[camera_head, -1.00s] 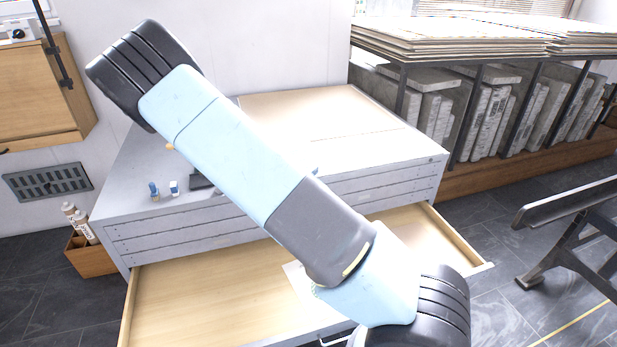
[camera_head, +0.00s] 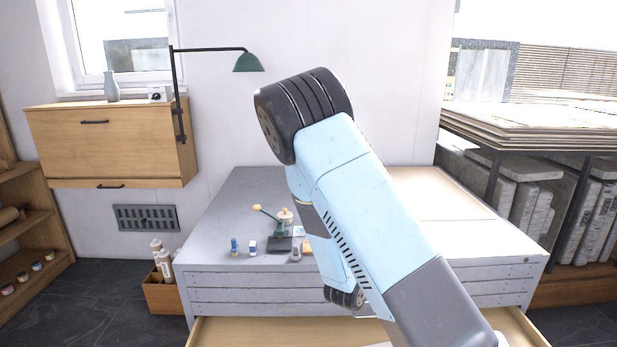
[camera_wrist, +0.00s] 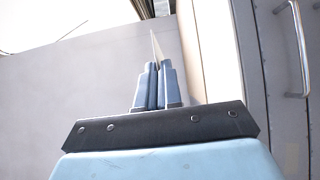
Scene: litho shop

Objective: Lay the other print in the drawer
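The drawer (camera_head: 255,331) is pulled out of the grey plan chest (camera_head: 215,240), at the bottom of the head view. A small part of a white sheet (camera_head: 380,345) shows at the bottom edge, partly hidden by my arm. My gripper (camera_wrist: 158,66) is hidden in the head view. In the wrist view its two fingers are close together on a thin pale sheet (camera_wrist: 157,45), seen nearly edge-on, which looks like a print. Its printed face cannot be made out.
On the chest top stand small bottles (camera_head: 235,246), a dark block (camera_head: 278,244) and a green-and-orange tool (camera_head: 268,217). A pale board (camera_head: 440,195) lies at the right. A wooden crate (camera_head: 165,294) stands left of the chest. A metal handle (camera_wrist: 299,50) shows in the wrist view.

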